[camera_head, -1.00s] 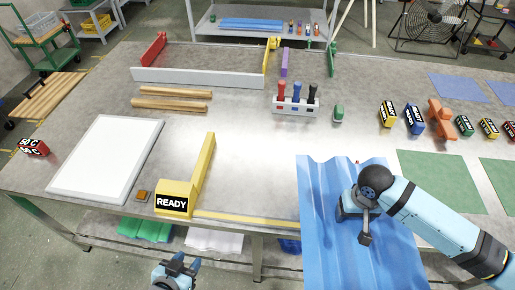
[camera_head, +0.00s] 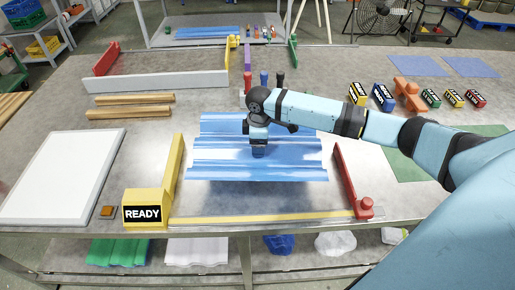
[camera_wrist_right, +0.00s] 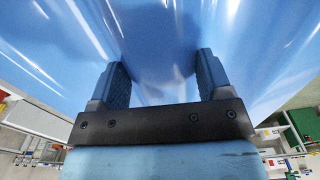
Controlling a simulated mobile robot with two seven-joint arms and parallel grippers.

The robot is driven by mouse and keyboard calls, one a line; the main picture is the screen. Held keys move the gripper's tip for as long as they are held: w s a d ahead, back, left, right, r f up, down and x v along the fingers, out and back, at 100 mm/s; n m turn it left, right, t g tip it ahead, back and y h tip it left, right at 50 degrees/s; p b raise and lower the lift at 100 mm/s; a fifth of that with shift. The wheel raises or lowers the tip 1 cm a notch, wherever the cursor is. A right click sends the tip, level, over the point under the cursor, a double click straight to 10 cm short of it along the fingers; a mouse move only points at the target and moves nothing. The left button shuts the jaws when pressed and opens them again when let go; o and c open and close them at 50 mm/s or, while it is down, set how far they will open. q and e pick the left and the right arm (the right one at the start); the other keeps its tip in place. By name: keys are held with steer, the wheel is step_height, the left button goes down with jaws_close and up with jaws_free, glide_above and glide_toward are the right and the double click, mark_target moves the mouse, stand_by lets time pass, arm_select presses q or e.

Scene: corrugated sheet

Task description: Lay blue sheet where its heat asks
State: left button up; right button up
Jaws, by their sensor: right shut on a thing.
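The blue corrugated sheet (camera_head: 220,168) is over the middle of the table, its ridges running left to right. It lies between the yellow bar (camera_head: 172,165) and the red bar (camera_head: 351,180); I cannot tell whether it touches the table. My right gripper (camera_head: 259,152) is shut on the sheet near its middle. In the right wrist view the blue sheet (camera_wrist_right: 160,45) fills the space around the fingers of my right gripper (camera_wrist_right: 164,75). A yellow block reading READY (camera_head: 143,212) stands at the yellow bar's near end. My left gripper is not in view.
A white panel (camera_head: 62,178) lies on the left, with a small orange-topped button (camera_head: 107,212) beside it. A grey, red and yellow frame (camera_head: 155,81) stands at the back left. Wooden bars (camera_head: 130,112) lie before it. Coloured labelled blocks (camera_head: 383,97) and a green sheet (camera_head: 400,163) are on the right.

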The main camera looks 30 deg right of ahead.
steer(key=shift+w+d+n, duration=0.3)
steer(key=shift+w+d, duration=0.15)
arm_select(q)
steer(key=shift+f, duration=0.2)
arm_select(e)
steer(key=shift+r, duration=0.1)
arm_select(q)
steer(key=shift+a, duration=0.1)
arm_select(e)
steer(key=shift+s+r+p, duration=0.1)
steer(key=shift+r+p, duration=0.35)
steer(key=shift+p, duration=0.5)
steer(key=shift+d+f+b, duration=0.1)
steer(key=shift+f+b, duration=0.2)
steer(key=shift+f, duration=1.05)
steer(key=shift+f+b, duration=0.35)
steer(key=shift+f, duration=1.4)
arm_select(q)
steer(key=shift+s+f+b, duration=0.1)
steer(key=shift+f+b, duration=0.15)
steer(key=shift+b, duration=0.15)
arm_select(e)
steer(key=shift+f, duration=1.9)
